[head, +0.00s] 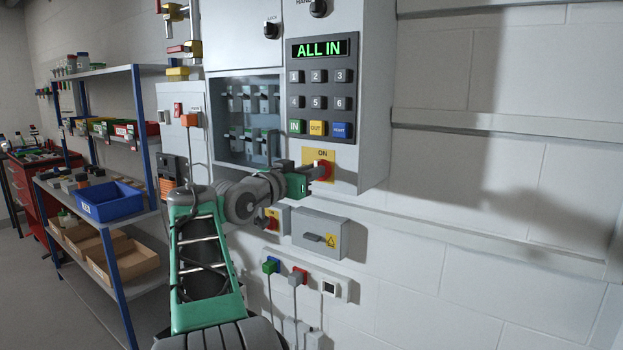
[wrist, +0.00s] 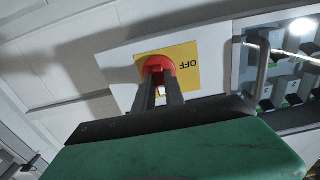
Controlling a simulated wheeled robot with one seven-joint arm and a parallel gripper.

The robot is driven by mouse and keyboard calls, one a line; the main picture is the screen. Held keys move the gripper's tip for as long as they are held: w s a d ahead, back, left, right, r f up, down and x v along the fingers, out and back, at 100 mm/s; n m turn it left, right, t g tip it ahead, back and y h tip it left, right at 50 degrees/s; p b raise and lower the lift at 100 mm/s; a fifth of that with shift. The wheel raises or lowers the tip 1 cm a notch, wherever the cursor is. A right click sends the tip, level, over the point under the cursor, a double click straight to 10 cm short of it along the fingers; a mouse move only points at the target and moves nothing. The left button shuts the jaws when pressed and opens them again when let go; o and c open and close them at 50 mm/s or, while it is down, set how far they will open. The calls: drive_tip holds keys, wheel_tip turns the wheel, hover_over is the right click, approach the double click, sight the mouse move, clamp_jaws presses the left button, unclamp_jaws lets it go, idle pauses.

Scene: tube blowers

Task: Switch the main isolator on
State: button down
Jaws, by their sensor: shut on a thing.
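The isolator is a red rotary knob (head: 328,166) on a yellow plate (head: 343,155) low on the grey cabinet front. The word ON shows above the knob in the head view. In the wrist view the red knob (wrist: 157,63) sits on the yellow plate, with OFF showing upside down beside it. My gripper (head: 319,172) reaches it from the left, and its two fingers are shut on the knob. They also show in the wrist view (wrist: 160,82). The fingers and gripper body hide part of the knob, so I cannot tell which way it points.
Above the knob are a keypad (head: 316,89) and a display (head: 320,48) reading ALL IN in green. Below are a smaller red and yellow switch (head: 272,219), a grey box (head: 320,234) and sockets. The wall at right is clear.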

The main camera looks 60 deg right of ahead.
idle(0.4)
drive_tip(key=c, duration=1.4)
unclamp_jaws()
drive_tip(key=w+a, duration=0.1)
drive_tip(key=a, duration=0.6)
drive_tip(key=shift+a, duration=0.4)
drive_tip(key=shift+w, duration=0.1)
